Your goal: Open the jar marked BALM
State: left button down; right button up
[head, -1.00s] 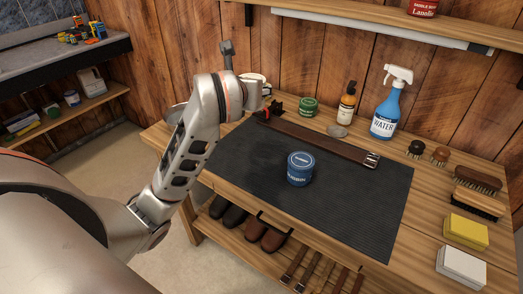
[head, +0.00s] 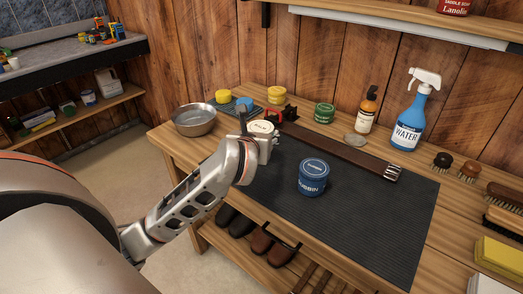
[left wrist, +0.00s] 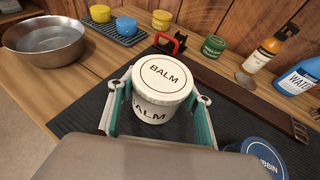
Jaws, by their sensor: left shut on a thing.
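The BALM jar (left wrist: 163,76) is white with a round lettered lid that sits on it. My left gripper (left wrist: 162,104) is shut on the jar, with one green-padded finger on each side of its body below the lid. In the head view the jar's pale lid (head: 263,127) shows at the end of my left arm, near the left part of the dark mat; the gripper hides most of its body. I cannot tell whether the jar's base touches the mat. My right gripper is not in view.
A blue DUBBIN jar (head: 313,178) stands on the dark mat (head: 370,230), right of the gripper. A leather strap (head: 340,152) lies behind it. A metal bowl (head: 194,121) stands at the left. A spray bottle (head: 411,115) and brushes stand at the right. The front mat is clear.

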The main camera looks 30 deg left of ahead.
pick_arm(q)
notch_tip(320, 180, down, 4)
jog(key=shift+f+b, duration=0.1)
jog(key=shift+b, duration=0.4)
jog(key=shift+f, duration=0.2)
jog(key=shift+r, duration=0.1)
jog(key=shift+f, duration=0.25)
jog(key=c, duration=1)
grip_release()
